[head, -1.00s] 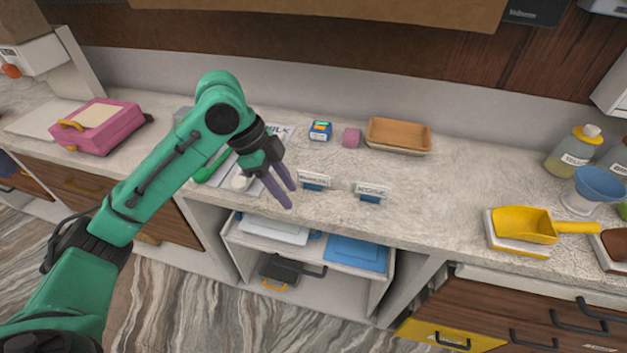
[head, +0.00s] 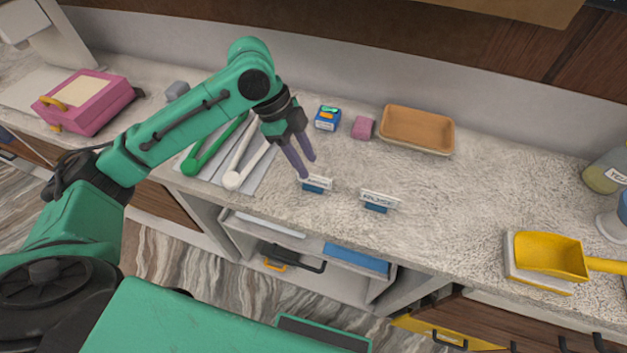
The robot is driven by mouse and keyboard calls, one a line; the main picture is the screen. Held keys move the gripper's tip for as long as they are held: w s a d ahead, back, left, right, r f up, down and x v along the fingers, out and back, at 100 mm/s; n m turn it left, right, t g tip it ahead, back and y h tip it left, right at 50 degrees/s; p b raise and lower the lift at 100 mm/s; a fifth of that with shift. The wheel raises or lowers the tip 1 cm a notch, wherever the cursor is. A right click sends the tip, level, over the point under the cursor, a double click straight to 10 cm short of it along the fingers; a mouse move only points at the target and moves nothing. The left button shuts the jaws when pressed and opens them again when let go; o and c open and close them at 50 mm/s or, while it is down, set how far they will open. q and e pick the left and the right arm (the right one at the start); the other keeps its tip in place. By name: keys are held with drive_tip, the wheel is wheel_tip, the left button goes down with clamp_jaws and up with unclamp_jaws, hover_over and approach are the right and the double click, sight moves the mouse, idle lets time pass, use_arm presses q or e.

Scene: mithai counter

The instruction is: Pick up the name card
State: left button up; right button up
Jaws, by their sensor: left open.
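Two small white name cards on blue stands are near the front of the counter. The left name card (head: 316,184) is just below my left gripper's fingertips, and the right name card (head: 380,201) is a short way to its right. The print on both is too small to read surely. My left gripper (head: 308,168) is open and empty, its purple fingers pointing down at the left card's upper edge. I cannot tell whether a finger touches that card. My right gripper is out of view.
A sheet with green and white utensils (head: 236,165) lies left of the cards. Behind are a small blue box (head: 327,119), a pink block (head: 362,128) and a tan tray (head: 416,130). A yellow scoop (head: 550,257) lies right. Counter between cards and scoop is clear.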

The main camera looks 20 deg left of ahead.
sight(313, 175)
use_arm(q)
drive_tip(key=x, duration=0.2)
drive_tip(key=p+x, duration=0.1)
drive_tip(key=x, duration=0.2)
drive_tip(key=shift+w+a+f, duration=0.15)
drive_tip(key=shift+w+f, duration=0.05)
drive_tip(key=shift+f, duration=0.4)
drive_tip(key=shift+c, duration=0.6)
clamp_jaws()
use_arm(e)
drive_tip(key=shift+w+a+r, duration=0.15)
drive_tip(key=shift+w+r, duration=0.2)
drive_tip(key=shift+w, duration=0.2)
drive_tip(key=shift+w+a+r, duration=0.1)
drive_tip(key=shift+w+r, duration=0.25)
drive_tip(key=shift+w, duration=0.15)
use_arm(q)
drive_tip(key=shift+r, duration=0.15)
